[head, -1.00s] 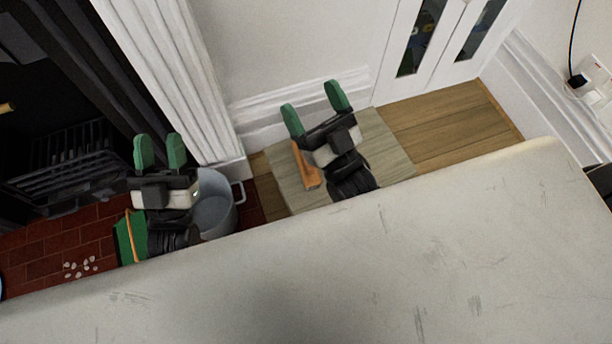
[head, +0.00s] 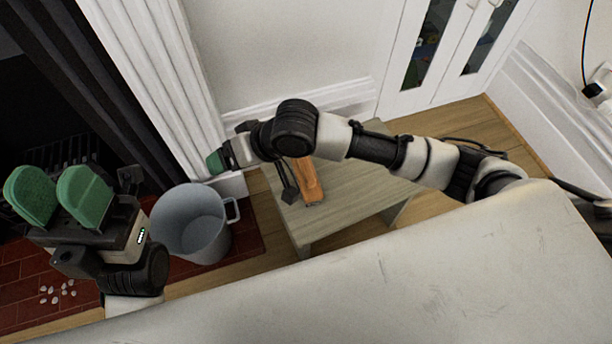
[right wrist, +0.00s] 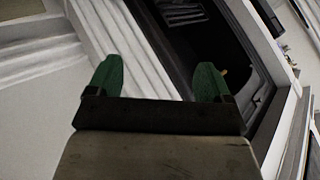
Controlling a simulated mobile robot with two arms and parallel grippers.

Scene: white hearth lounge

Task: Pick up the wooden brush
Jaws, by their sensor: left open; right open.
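The wooden brush (head: 308,181), an orange-brown block, lies on the small wooden side table (head: 345,205). Part of the brush is hidden behind my right arm, and a dark part shows along its left side. My right gripper (head: 215,161) is past the brush to the left, pointing left, apart from it. Its green fingers are open and empty in the right wrist view (right wrist: 159,74), where the brush does not show. My left gripper (head: 58,194) is open and empty at the far left, above the hearth.
A grey metal bucket (head: 192,222) stands left of the table on the red brick hearth (head: 25,280). White pebbles (head: 58,291) lie on the hearth. A large pale surface (head: 400,280) fills the foreground. A white fluted column (head: 150,75) and a white cabinet (head: 440,50) stand behind.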

